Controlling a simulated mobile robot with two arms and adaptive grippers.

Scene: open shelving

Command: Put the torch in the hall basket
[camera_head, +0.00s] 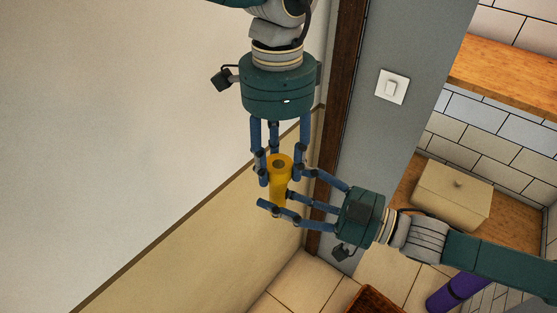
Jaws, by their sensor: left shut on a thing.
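The yellow torch (281,183) is held in the air in the middle of the head view, with a dark spot on its upper end. My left gripper (279,170) comes down from the top and is shut on the torch, its blue fingers around the upper part. My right gripper (280,188) reaches in from the right. Its fingers are spread on either side of the torch, and I see no clear grip. Fingers of both grippers overlap and partly hide the torch. A reddish-brown object (377,300), maybe a basket, is cut off at the bottom edge.
A beige box (450,195) stands on a wooden shelf at the right, with a higher wooden shelf (505,75) above. A purple cylinder (458,291) lies at the bottom right. A grey wall with a light switch (391,87) and a brown post are close behind the grippers.

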